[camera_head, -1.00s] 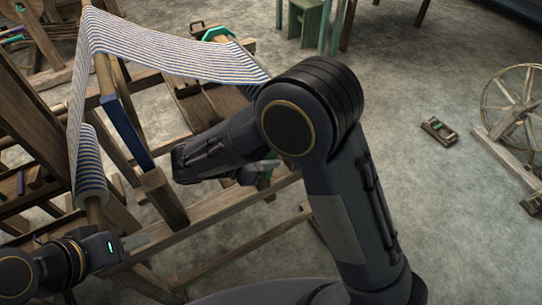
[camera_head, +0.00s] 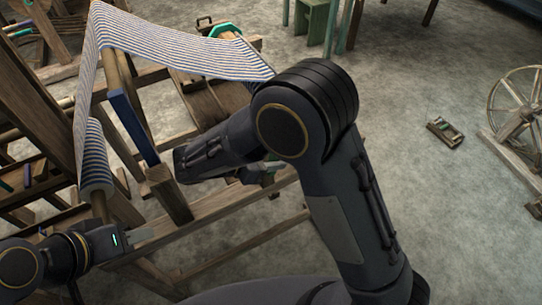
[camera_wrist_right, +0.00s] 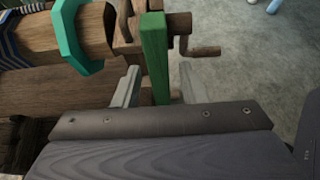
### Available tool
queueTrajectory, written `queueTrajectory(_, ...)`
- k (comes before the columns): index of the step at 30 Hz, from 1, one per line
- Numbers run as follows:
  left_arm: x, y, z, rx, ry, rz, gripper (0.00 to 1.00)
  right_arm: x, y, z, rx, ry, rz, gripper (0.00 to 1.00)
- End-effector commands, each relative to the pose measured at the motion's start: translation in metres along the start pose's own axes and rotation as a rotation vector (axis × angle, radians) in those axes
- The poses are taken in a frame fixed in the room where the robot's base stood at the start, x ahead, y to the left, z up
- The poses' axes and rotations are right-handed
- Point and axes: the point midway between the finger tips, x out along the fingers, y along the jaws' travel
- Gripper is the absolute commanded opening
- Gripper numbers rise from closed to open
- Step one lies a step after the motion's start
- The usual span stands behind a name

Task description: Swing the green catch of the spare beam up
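The green catch (camera_wrist_right: 155,58) is an upright green bar in the right wrist view. It stands between the two pale fingers of my right gripper (camera_wrist_right: 159,86), with a visible gap on either side. That gripper is open and not closed on it. Behind the catch is a wooden beam (camera_wrist_right: 94,32) with a teal ring (camera_wrist_right: 72,40) around it. In the head view my right gripper (camera_head: 262,170) is partly hidden by my own right arm, with a little green showing beside it. My left gripper (camera_head: 138,236) is at the lower left, beside the loom; its finger gap is not clear.
A wooden crank handle (camera_wrist_right: 203,51) sticks out right of the catch. Striped cloth (camera_head: 175,52) stretches over the loom, above a blue bar (camera_head: 134,127). A wooden loom post (camera_head: 168,192) stands between my grippers. Open grey floor lies to the right, with a spinning wheel (camera_head: 522,112).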

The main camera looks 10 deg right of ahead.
Motion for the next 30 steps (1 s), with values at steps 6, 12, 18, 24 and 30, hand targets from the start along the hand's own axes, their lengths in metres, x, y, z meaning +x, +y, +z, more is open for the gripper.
queueTrajectory(6,0.000,0.000,0.000,0.000,0.000,0.000,0.36,-0.009,0.001,0.000,0.001,0.002,0.002,0.38)
queueTrajectory(12,0.000,0.000,0.000,0.000,0.000,0.000,0.36,-0.044,0.001,-0.001,0.001,0.001,0.004,0.38)
queueTrajectory(18,0.000,0.000,0.000,0.000,0.000,0.000,0.36,-0.071,0.000,-0.001,0.000,0.001,0.002,0.38)
queueTrajectory(24,0.000,0.000,0.000,0.000,0.000,0.000,0.36,-0.079,0.000,0.000,0.000,0.000,0.001,0.38)
queueTrajectory(30,0.000,0.000,0.000,0.000,0.000,0.000,0.36,-0.078,0.000,0.000,0.000,0.000,0.000,0.38)
